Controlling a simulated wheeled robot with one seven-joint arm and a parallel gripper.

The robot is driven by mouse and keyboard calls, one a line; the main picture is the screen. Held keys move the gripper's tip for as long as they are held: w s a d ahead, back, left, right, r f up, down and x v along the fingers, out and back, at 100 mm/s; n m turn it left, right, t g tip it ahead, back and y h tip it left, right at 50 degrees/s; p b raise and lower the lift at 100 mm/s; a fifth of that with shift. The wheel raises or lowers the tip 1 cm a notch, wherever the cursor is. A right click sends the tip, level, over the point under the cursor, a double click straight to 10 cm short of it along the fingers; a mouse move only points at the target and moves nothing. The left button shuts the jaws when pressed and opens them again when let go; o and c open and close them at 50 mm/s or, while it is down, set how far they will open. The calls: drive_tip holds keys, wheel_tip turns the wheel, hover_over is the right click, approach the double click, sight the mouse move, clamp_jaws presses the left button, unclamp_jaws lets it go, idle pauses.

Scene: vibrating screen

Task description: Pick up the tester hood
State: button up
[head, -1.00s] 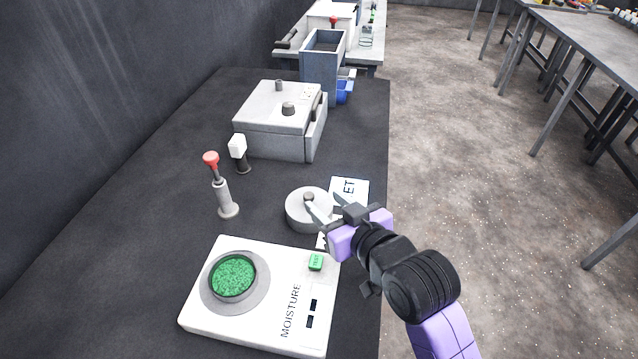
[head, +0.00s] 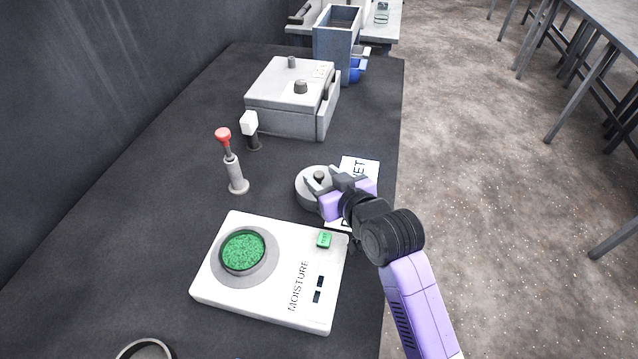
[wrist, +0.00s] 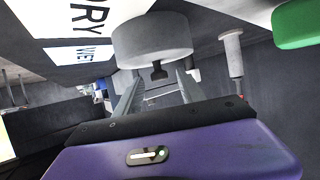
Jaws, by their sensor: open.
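The tester hood (head: 309,198) is a grey round lid with a dark knob on top. It sits on the dark bench just behind the white moisture tester (head: 220,285), whose round cup holds green grains. My gripper (head: 323,180) is open and low over the hood, its two fingers close to the knob, one on either side as seen from the head. In the wrist view the hood (wrist: 150,38) fills the top middle, and its knob shows between the fingers (wrist: 157,88). I cannot tell whether the fingers touch the knob.
WET and DRY cards (head: 362,167) lie right of the hood, partly behind my gripper. A red-topped lever (head: 235,170), a white-topped switch (head: 250,125) and a grey box machine (head: 285,105) stand farther back. The bench's right edge is close by.

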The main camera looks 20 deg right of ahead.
clamp_jaws()
